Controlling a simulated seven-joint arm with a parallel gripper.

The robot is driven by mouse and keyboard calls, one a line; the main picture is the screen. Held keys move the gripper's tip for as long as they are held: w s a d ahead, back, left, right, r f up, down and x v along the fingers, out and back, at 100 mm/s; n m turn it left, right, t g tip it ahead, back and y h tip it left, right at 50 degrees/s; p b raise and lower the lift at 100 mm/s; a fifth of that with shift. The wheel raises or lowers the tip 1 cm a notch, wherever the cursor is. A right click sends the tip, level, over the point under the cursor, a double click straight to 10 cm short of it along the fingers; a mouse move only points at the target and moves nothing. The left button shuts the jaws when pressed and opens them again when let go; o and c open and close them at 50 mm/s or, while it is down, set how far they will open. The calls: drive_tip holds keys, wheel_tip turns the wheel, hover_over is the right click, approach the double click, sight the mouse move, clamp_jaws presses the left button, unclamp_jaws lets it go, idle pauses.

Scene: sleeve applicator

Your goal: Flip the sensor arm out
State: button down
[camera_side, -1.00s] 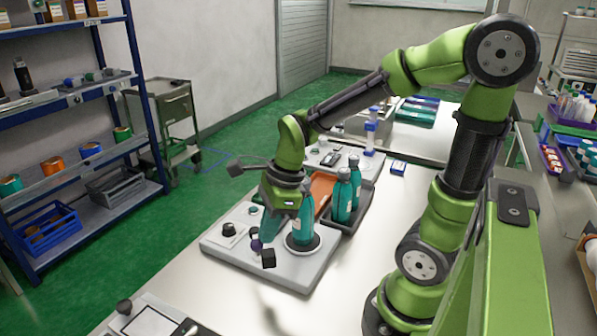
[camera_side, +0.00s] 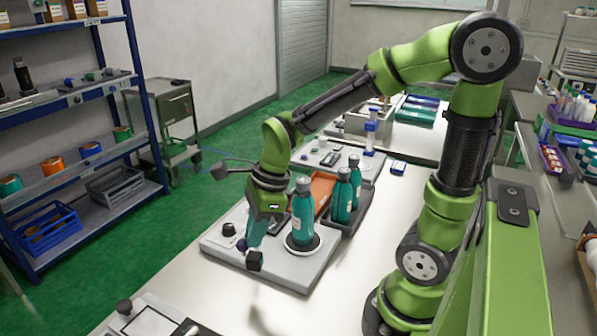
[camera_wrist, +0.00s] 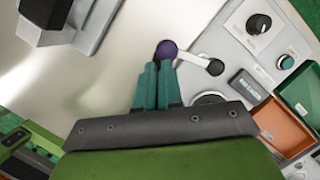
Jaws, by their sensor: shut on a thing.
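The sensor arm (camera_wrist: 193,58) shows in the wrist view as a short pale bar with a purple ball knob (camera_wrist: 167,49) at one end and a dark pivot (camera_wrist: 215,67) at the other, beside the grey applicator base (camera_wrist: 229,43). My gripper (camera_wrist: 160,66) is shut on the purple knob with its teal fingers. In the side view my gripper (camera_side: 249,240) is low at the front left of the applicator base (camera_side: 292,268), with the knob (camera_side: 242,245) partly hidden. A dark block (camera_side: 254,261) is just below the fingers; I cannot tell what it belongs to.
A teal bottle (camera_side: 302,216) stands upright on a round pad close right of my gripper. More bottles (camera_side: 342,197) stand in a dark tray behind it. Black (camera_wrist: 258,24) and teal (camera_wrist: 287,62) knobs rise from the base. Bare table (camera_side: 200,285) lies in front.

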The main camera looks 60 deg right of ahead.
drive_tip(key=shift+s+a+f, duration=0.1)
drive_tip(key=v, duration=1)
drive_tip(key=shift+s+a, duration=0.15)
drive_tip(key=shift+a, duration=0.1)
drive_tip(key=s+n+t, duration=0.1)
drive_tip(key=n, duration=0.6)
drive_tip(key=s+n+t, duration=0.1)
drive_tip(key=n+t, duration=0.1)
drive_tip(key=n, duration=0.6)
drive_tip(key=s+n+t, duration=0.1)
drive_tip(key=s+n, duration=0.1)
drive_tip(key=n, duration=0.5)
drive_tip(key=shift+r+n+t, duration=0.3)
drive_tip(key=shift+r+t, duration=0.05)
drive_tip(key=shift+t, duration=0.05)
